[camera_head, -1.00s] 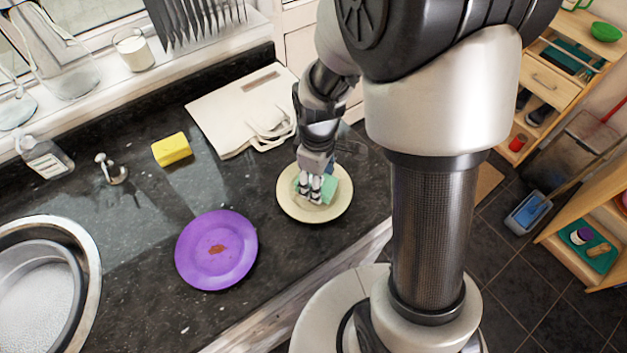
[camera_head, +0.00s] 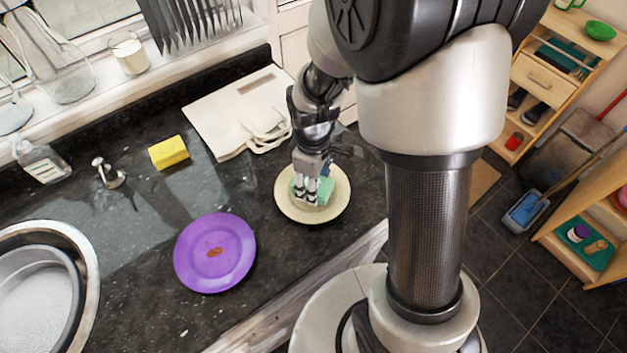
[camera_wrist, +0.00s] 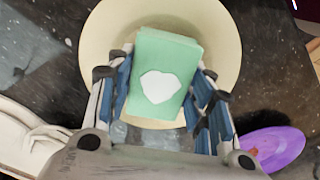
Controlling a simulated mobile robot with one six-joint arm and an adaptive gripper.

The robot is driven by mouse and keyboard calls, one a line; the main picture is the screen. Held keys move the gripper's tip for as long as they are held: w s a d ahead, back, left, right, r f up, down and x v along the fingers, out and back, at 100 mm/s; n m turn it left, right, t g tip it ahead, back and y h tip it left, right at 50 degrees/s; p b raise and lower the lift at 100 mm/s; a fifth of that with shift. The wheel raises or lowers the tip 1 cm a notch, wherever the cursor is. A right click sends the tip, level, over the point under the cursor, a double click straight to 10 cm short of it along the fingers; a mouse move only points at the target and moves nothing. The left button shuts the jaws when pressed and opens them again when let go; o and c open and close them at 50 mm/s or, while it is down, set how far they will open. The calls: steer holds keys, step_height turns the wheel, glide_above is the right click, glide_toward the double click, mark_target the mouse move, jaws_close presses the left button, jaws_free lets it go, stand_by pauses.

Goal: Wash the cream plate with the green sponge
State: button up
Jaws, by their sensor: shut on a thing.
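The cream plate (camera_head: 333,207) lies flat on the dark granite counter in the head view. It also shows in the wrist view (camera_wrist: 225,45), partly covered by the sponge and my fingers. The green sponge (camera_head: 325,192) is over the plate's middle. In the wrist view the sponge (camera_wrist: 180,52) has a white patch on its face. My gripper (camera_head: 306,192) is shut on the sponge, with a finger on each side. The sponge looks at or very near the plate's surface; contact between them cannot be made out.
A purple plate (camera_head: 235,238) with a brown stain lies left of the cream plate. A yellow sponge (camera_head: 169,152), a soap bottle (camera_head: 42,160), a folded cream bag (camera_head: 225,125) and a round sink (camera_head: 90,260) are on the counter. The counter's front edge runs close to the plates.

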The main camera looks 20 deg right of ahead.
steer(key=shift+s+a+r, duration=0.15)
steer(key=shift+a, duration=0.4)
steer(key=shift+w+d, duration=0.3)
steer(key=shift+d, duration=0.55)
steer(key=shift+s+a, duration=0.3)
steer(key=shift+a, duration=0.55)
steer(key=shift+w+d+f, duration=0.1)
steer(key=shift+w+d, duration=0.05)
steer(key=shift+d, duration=0.3)
steer(key=shift+w+d+f, duration=0.1)
steer(key=shift+w+d, duration=0.05)
steer(key=shift+d, duration=0.25)
steer(key=shift+s+a+r+p, duration=0.1)
steer(key=shift+s+a+p, duration=0.2)
steer(key=shift+a, duration=0.55)
steer(key=shift+w+d, duration=0.3)
steer(key=shift+d, duration=0.55)
steer(key=shift+r+p, duration=2.45)
steer(key=shift+r, duration=0.5)
